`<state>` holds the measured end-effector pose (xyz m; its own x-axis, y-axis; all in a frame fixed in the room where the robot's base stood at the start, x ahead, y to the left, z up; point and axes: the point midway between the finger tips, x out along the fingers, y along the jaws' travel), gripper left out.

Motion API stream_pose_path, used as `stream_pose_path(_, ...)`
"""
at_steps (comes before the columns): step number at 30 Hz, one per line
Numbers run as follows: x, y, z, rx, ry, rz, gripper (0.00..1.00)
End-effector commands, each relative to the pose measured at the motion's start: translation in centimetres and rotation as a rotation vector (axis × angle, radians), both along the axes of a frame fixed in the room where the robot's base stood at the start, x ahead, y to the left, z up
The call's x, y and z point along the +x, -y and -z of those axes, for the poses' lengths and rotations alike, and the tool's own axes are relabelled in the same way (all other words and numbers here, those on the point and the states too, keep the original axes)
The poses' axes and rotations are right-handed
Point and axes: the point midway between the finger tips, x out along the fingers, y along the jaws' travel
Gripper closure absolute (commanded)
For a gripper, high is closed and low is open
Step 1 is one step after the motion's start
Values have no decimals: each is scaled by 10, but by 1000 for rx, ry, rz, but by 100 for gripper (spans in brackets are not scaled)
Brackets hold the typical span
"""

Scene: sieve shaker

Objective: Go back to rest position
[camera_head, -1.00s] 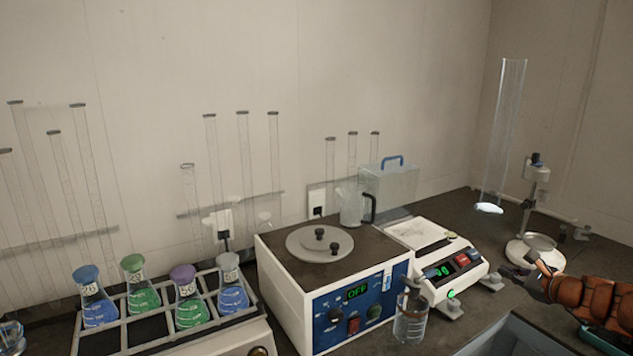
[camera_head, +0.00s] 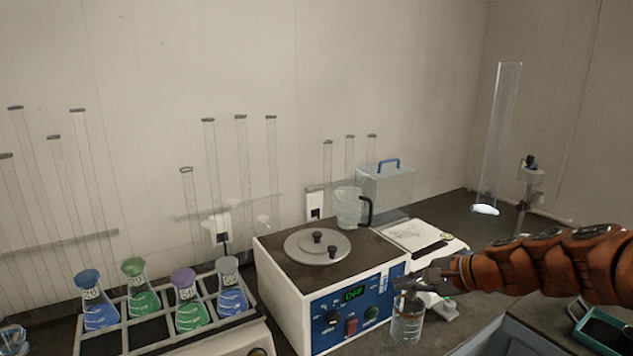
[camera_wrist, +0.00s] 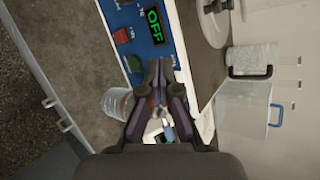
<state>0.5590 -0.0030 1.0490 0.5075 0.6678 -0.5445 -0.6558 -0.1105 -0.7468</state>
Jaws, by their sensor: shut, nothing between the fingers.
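My gripper (camera_head: 408,284) is shut and empty. It is at the right front corner of the white and blue machine (camera_head: 330,290), above a clear glass bottle (camera_head: 407,327). The machine's display reads OFF. In the wrist view my gripper (camera_wrist: 160,88) points at the machine's blue front panel (camera_wrist: 148,40), with the bottle (camera_wrist: 117,103) beside the fingers. I cannot tell whether the fingertips touch the machine. My orange arm reaches in from the right and hides part of the white balance (camera_head: 425,236).
A rack (camera_head: 160,328) of several colored flasks stands at the left. A clear jug (camera_head: 350,206) and a clear box with a blue handle (camera_head: 388,185) stand behind the machine. A tall glass cylinder (camera_head: 498,140) and a stand (camera_head: 530,185) are at the right. A green tray (camera_head: 600,330) is at lower right.

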Motion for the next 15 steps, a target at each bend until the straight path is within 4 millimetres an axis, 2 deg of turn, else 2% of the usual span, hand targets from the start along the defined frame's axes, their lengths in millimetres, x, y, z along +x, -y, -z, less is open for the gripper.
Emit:
stream_pose_path(1,-19,-20,-4,-54,6,-76,100)
stream_pose_path(3,-48,-44,-1,-131,5,-184,100)
stream_pose_path(6,-90,-69,5,-242,4,-332,100)
stream_pose_path(10,-147,-85,16,-385,-9,-510,100)
stream_pose_path(15,-218,-84,33,-569,-46,-720,100)
